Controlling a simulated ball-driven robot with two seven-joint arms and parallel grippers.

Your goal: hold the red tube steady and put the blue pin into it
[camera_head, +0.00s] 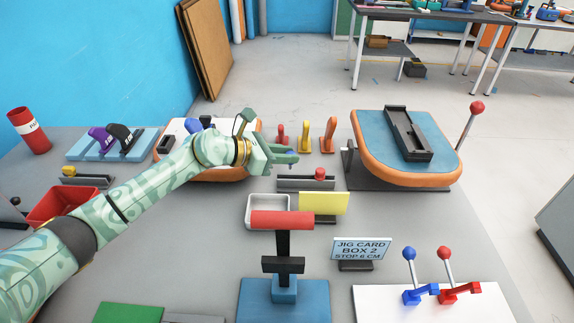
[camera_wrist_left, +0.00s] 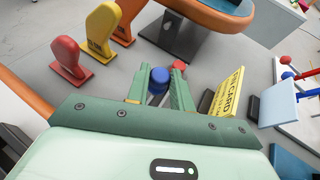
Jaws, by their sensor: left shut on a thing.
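The red tube (camera_head: 283,220) lies level across a black upright stand on a blue base (camera_head: 284,300) in the head view. My left gripper (camera_head: 291,161) is beyond the tube and above the table. It is shut on the blue pin, whose round blue end (camera_wrist_left: 158,80) shows between the green fingers (camera_wrist_left: 159,92) in the left wrist view. Most of the pin is hidden by the fingers. Pin and tube are apart. My right gripper is not in view, and no gripper touches the tube.
A yellow card (camera_head: 324,203) and a metal tray (camera_head: 266,208) stand just behind the tube. A jig card sign (camera_head: 360,249) is to its right. A dark rail with a red knob (camera_head: 319,173) is close to my left gripper. Blue and red levers (camera_head: 428,290) stand front right.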

